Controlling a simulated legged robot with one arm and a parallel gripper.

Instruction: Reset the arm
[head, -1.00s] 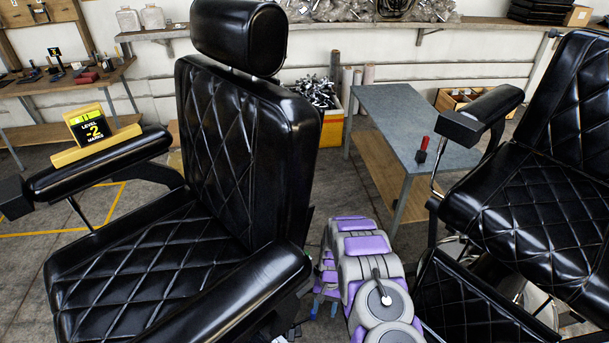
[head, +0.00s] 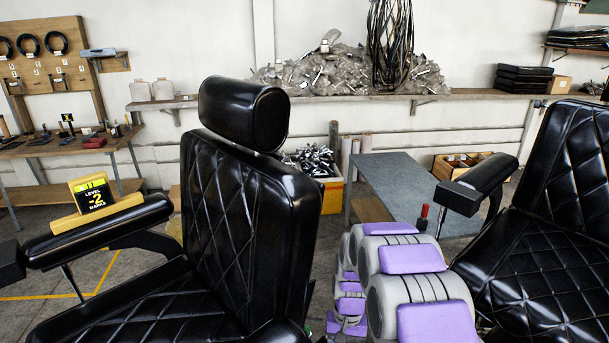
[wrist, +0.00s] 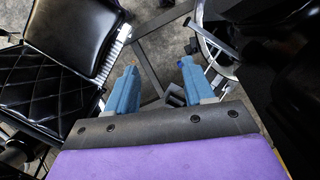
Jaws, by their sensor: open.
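My gripper (wrist: 158,82) shows in the wrist view with its two blue fingers apart and nothing between them. It points down over the floor, with black chair parts on both sides. In the head view my grey and purple arm is folded between the two barber chairs, and the fingers are hidden there. The right black barber chair (head: 545,225) stands at the right edge.
A grey table (head: 400,185) stands behind my arm, with a small red-topped item (head: 423,213) at its near end. A yellow bin (head: 331,196) of metal parts is by the wall. A wall shelf (head: 350,105) holds piled clear bags. A workbench (head: 60,150) is at the left.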

